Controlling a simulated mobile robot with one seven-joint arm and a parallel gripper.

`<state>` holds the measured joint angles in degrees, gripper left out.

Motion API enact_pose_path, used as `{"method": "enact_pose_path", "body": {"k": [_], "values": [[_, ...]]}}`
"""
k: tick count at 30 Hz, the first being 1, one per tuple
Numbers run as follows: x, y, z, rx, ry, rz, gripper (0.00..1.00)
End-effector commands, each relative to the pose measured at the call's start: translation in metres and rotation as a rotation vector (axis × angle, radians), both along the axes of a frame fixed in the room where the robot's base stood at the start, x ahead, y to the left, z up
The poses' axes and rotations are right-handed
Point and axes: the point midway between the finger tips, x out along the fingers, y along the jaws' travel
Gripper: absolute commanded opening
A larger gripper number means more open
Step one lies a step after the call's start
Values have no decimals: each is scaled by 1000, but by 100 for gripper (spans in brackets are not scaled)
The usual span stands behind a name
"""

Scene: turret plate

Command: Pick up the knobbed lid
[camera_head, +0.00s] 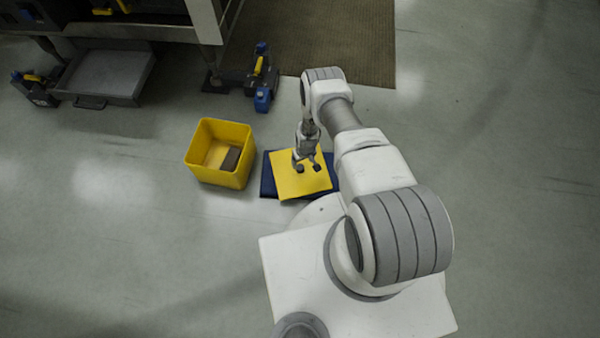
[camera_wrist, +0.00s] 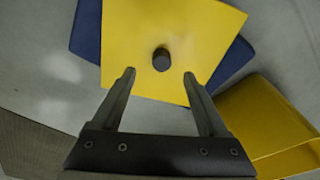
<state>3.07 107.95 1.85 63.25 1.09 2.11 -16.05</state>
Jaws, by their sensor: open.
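The knobbed lid (camera_head: 313,186) is a flat yellow square plate. It lies turned at an angle on a dark blue flat base (camera_head: 268,181). In the wrist view the lid (camera_wrist: 200,27) shows its short dark round knob (camera_wrist: 161,60). My gripper (camera_head: 307,167) is over the lid, pointing down. In the wrist view my gripper (camera_wrist: 158,74) is open, its two fingers apart and empty. The knob appears just beyond the gap between the fingertips. I cannot tell the exact height of the fingertips above the lid. In the head view the knob is not clearly distinguishable from the fingertips.
A yellow open bin (camera_head: 205,178) stands on the floor left of the lid, with a dark block (camera_head: 232,159) inside. It also shows at the right of the wrist view (camera_wrist: 262,115). A brown mat (camera_head: 330,40) and a wheeled frame (camera_head: 205,25) are behind. Floor at right is clear.

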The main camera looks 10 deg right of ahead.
Motion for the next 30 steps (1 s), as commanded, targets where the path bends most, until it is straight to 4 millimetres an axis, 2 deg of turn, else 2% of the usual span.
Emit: {"method": "enact_pose_path", "body": {"k": [1,8,18,28,29,30], "values": [[1,0,-10,0,0,1,77],[3,1,-22,0,0,1,77],[13,6,-64,0,0,0,77],[14,7,-66,0,0,1,77],[14,7,-66,0,0,1,75],[14,7,-66,0,0,1,68]]}}
